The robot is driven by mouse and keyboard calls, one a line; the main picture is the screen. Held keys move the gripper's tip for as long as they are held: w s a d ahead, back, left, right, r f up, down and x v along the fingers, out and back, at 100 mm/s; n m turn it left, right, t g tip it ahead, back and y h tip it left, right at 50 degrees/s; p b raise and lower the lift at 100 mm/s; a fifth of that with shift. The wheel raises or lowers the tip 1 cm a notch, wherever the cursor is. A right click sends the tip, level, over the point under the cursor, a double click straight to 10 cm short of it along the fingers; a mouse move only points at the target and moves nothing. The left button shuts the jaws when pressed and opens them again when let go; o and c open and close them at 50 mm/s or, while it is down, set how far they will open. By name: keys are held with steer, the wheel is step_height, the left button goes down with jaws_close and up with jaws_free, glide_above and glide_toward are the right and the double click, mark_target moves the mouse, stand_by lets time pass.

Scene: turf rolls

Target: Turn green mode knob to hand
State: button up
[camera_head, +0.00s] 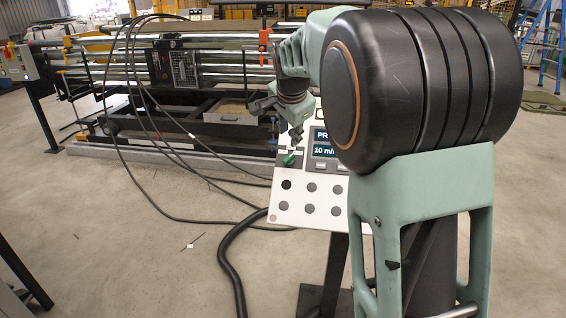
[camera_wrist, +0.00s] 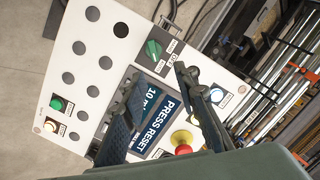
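The green mode knob (camera_head: 289,160) sits on the tilted white control panel (camera_head: 265,210), left of its display. Which way the knob points is not clear. My gripper (camera_head: 293,142) is just above the knob in the head view. In the wrist view my gripper (camera_wrist: 156,77) has its two dark fingers apart, with nothing between them. The knob shows just beyond the fingertips and looks untouched.
The display (camera_wrist: 163,122) reads PRESS RESET.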

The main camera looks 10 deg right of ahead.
mark_target(289, 157)
steer(key=x, duration=0.4)
steer(key=b+x, duration=0.1)
steer(key=x, duration=0.3)
steer(key=s+x, duration=0.1)
steer(key=x, duration=0.3)
steer(key=shift+f, duration=0.55)
jaws_close()
